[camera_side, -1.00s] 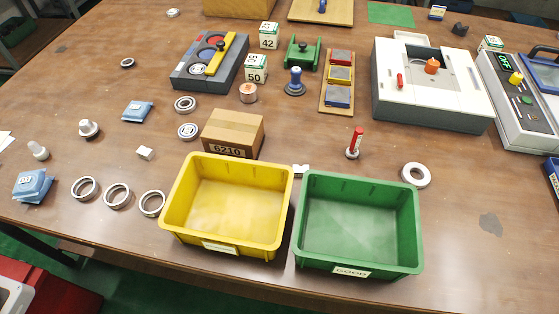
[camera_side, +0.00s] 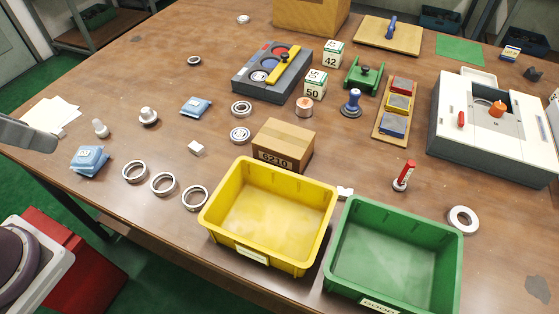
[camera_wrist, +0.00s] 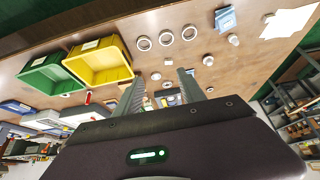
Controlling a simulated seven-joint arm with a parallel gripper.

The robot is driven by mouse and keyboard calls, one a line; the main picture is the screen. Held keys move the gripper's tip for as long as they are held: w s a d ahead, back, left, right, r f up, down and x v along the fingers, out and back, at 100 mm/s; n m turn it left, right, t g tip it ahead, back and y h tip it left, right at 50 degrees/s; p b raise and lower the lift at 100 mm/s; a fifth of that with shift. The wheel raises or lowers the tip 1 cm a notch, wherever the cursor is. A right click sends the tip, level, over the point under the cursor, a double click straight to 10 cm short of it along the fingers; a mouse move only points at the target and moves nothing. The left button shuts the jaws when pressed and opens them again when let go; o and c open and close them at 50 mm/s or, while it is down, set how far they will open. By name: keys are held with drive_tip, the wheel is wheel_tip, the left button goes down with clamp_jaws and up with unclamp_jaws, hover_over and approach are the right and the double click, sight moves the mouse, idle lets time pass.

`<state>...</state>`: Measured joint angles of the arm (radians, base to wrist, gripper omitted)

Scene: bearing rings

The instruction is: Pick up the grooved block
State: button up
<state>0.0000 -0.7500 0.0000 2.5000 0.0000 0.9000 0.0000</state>
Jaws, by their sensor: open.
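A small white piece with a notched top (camera_side: 345,192) shows in the side view, partly hidden behind the gap between the yellow and green bins; it looks like the grooved block. A second small white block (camera_side: 196,148) lies in the open left of the cardboard box; I cannot make out a groove on it. In the wrist view my gripper (camera_wrist: 160,82) is open, with two ridged fingers apart and nothing between them. It is high above the table and far from both pieces. In the side view only a grey part of my arm shows at the left edge.
The yellow bin (camera_side: 325,190) and green bin (camera_side: 455,240) stand at the front. The cardboard box (camera_side: 283,146) is behind the yellow bin. Several metal rings (camera_side: 163,184) and blue packets (camera_side: 90,159) lie at the left. A red marker stand (camera_side: 404,176) stands behind the green bin.

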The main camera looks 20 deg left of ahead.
drive_tip(key=m+g, duration=0.6)
drive_tip(key=m, duration=1.4)
hover_over(196, 146)
wheel_tip(196, 146, down, 25)
drive_tip(key=shift+f, duration=0.15)
wheel_tip(196, 146, down, 7)
drive_tip(key=shift+s+r, duration=0.1)
drive_tip(key=shift+r, duration=0.1)
drive_tip(key=shift+f, duration=0.35)
clamp_jaws()
